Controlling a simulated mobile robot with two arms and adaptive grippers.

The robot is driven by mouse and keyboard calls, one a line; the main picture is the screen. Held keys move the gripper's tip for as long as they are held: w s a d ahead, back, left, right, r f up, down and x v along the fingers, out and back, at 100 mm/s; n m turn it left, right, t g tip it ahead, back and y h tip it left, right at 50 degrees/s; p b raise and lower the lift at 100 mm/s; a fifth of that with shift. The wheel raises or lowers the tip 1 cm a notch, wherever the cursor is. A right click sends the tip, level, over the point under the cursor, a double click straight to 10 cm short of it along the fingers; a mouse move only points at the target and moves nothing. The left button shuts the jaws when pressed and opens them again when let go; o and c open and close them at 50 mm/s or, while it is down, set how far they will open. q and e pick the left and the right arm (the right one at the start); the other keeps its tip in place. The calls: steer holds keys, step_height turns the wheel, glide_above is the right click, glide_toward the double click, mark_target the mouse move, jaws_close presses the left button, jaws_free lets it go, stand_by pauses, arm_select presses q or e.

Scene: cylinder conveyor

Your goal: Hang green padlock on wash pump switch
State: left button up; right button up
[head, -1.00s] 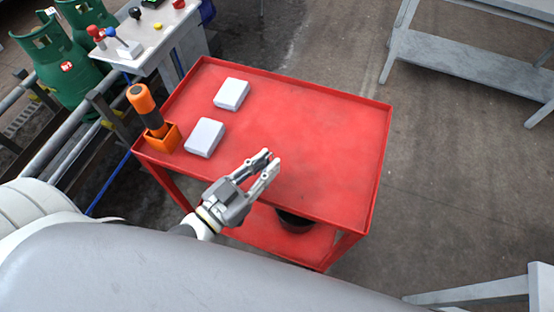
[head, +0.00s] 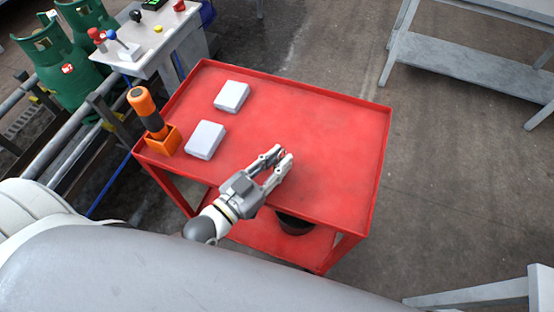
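My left gripper (head: 281,157) is over the front middle of the red cart's top (head: 330,135). Its two fingers are apart with a gap between them, and I see nothing held there. I see no green padlock in this view. A grey control console (head: 165,42) at the upper left carries red, blue, black and yellow knobs and buttons; I cannot tell whether any of these is the wash pump switch. My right gripper is not in view.
Two white boxes (head: 231,97) (head: 205,140) and an orange-and-black tool (head: 146,110) in an orange holder (head: 165,141) are on the cart's left side. A dark bowl (head: 294,223) is on its lower shelf. Green gas cylinders (head: 62,75) stand upper left. The cart's right half is clear.

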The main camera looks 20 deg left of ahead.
arm_select(q)
steer(key=o, duration=0.3)
steer(key=shift+r, duration=0.2)
steer(key=shift+s+a+f, duration=0.1)
steer(key=shift+s+a, duration=0.05)
steer(key=shift+s, duration=0.2)
steer(key=v, duration=1.1)
steer(key=shift+s+b, duration=0.15)
steer(key=shift+b, duration=0.2)
